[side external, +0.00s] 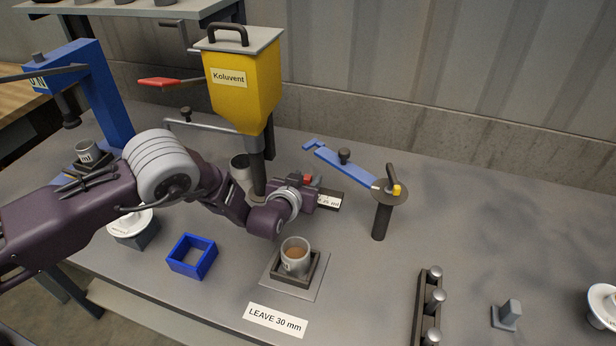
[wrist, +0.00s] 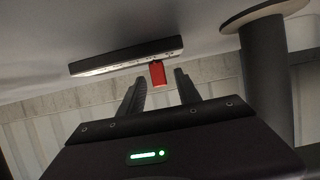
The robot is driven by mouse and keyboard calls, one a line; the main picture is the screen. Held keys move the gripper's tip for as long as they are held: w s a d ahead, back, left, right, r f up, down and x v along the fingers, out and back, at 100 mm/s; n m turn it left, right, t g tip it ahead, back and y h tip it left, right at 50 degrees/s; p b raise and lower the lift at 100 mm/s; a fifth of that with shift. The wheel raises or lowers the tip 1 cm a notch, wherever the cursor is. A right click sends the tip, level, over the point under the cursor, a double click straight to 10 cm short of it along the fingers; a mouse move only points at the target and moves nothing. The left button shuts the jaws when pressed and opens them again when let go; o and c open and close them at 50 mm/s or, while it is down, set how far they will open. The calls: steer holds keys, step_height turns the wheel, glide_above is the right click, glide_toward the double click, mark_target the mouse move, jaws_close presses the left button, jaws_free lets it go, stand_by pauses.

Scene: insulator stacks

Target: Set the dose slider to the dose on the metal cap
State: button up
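The dose slider's red knob (wrist: 157,74) sits on the edge of a dark scale bar (wrist: 126,58). In the side view the red knob (side external: 307,179) is partly behind my gripper (side external: 312,188), and the pale scale (side external: 329,201) shows beside it. In the wrist view my gripper (wrist: 160,82) has its fingers apart, with the red knob between the tips and gaps on both sides. The knob's exact setting is unreadable. A metal cup (side external: 295,250) with brown filling stands in a holder; its marking is too small to read. I cannot identify the metal cap for certain.
The yellow Koluvent hopper (side external: 243,85) rises behind my gripper; its dark spout column (wrist: 265,85) is close at right in the wrist view. A blue lever (side external: 345,166), blue square frame (side external: 192,256), rack of metal knobs (side external: 430,305) and "LEAVE 30 mm" label (side external: 275,320) surround the work.

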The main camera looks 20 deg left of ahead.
steer(key=shift+x, duration=1.05)
jaws_close()
stand_by(0.6)
